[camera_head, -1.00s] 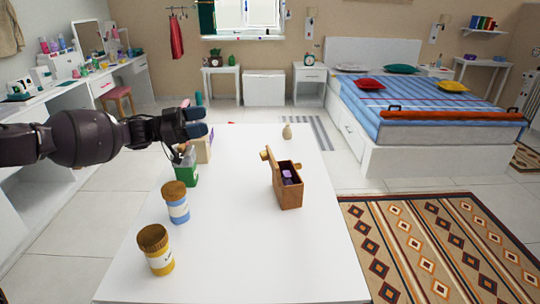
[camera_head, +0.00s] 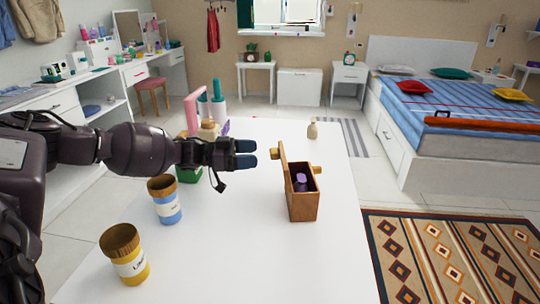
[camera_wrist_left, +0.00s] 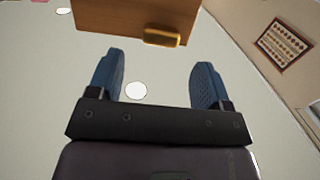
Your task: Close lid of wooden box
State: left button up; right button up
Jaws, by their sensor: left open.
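The wooden box (camera_head: 303,205) stands on the white table, with a small purple thing (camera_head: 301,181) inside. Its lid (camera_head: 283,164) is raised on the left side of the box, standing nearly upright, with a small knob (camera_head: 275,154) facing left. My left gripper (camera_head: 246,154) is left of the lid, a short gap away, at about the knob's height. In the left wrist view the gripper (camera_wrist_left: 160,85) is open and empty, and the lid's brown face (camera_wrist_left: 125,15) with its knob (camera_wrist_left: 162,37) shows ahead of the fingers. My right gripper is not in view.
On the white table (camera_head: 235,255) stand a yellow jar (camera_head: 130,265) and a blue jar (camera_head: 168,208) at the left. Several bottles and a green container (camera_head: 188,175) are behind my left forearm. A small beige vase (camera_head: 312,130) stands at the back. The table front is clear.

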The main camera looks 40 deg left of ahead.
pick_arm(q)
jog(key=shift+b+x, duration=0.4)
jog(key=shift+x, duration=2.15)
jog(key=c, duration=1.3)
